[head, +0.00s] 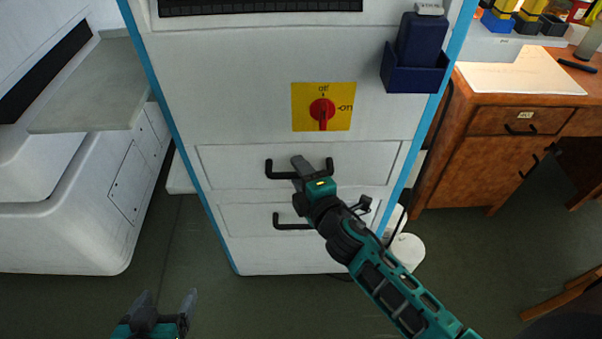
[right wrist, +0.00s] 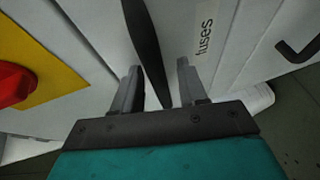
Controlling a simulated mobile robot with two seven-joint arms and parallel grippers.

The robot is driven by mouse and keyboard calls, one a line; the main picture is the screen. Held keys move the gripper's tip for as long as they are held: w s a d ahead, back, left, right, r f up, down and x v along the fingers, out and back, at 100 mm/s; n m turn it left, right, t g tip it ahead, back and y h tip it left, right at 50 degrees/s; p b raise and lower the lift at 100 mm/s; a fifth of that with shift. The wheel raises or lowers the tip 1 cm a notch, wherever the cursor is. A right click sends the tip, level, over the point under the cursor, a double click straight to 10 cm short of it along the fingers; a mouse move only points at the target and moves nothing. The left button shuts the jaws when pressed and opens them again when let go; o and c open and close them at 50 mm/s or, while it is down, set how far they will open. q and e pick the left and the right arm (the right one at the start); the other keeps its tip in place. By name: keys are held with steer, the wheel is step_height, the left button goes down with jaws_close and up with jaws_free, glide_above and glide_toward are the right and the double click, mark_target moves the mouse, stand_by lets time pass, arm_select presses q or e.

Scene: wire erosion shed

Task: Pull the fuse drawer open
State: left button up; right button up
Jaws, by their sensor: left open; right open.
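The fuse drawer (head: 230,168) is the upper drawer of the white cabinet. Its front looks flush with the cabinet, so it appears shut. The label "fuses" (right wrist: 204,36) shows on it in the right wrist view. Its black bar handle (head: 281,175) also shows in the right wrist view (right wrist: 143,35). My right gripper (head: 301,168) is at this handle, with open fingers (right wrist: 158,80) on either side of the bar; I cannot tell whether they touch it. My left gripper (head: 168,300) is open and empty, low at the left, away from the cabinet.
A lower drawer (head: 250,213) with its own black handle (head: 290,227) sits below. Above is a red rotary switch (head: 322,110) on a yellow plate. A blue holder (head: 412,78) is at the right. A wooden desk (head: 500,150) stands right; a white machine (head: 70,210) stands left.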

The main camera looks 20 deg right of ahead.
jaws_close()
stand_by(0.3)
stand_by(0.3)
